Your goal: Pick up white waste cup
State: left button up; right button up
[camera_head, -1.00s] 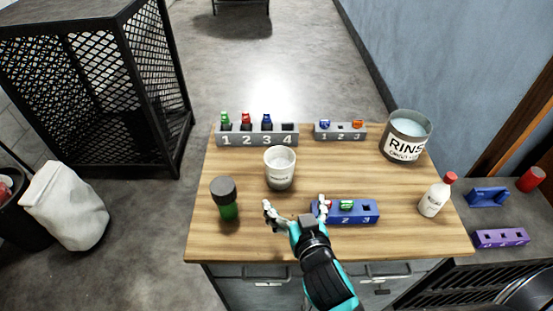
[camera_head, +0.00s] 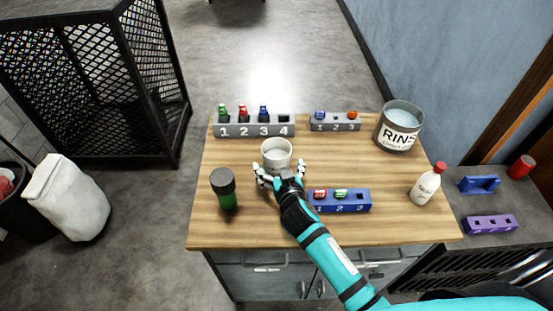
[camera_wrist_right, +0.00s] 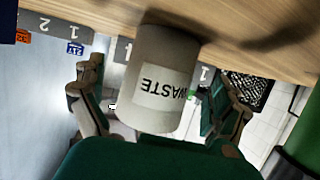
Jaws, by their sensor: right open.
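The white waste cup (camera_head: 276,153) stands upright on the wooden table, left of the middle. In the right wrist view the cup (camera_wrist_right: 162,85) appears upside down, with its "WASTE" label facing the camera. My right gripper (camera_head: 279,172) is open at the near side of the cup. In the wrist view its two fingers (camera_wrist_right: 160,108) are spread, one to each side of the cup. The gripper is not closed on the cup. My left gripper is not in view.
A dark-capped green bottle (camera_head: 225,188) stands left of the cup. A blue rack (camera_head: 340,201) lies close to the right of my gripper. A grey numbered rack (camera_head: 254,125), a smaller grey rack (camera_head: 335,122) and a rinse pot (camera_head: 399,127) stand behind. A white red-capped bottle (camera_head: 426,184) stands right.

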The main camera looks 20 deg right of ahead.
jog(key=shift+x, duration=1.25)
jog(key=c, duration=1.5)
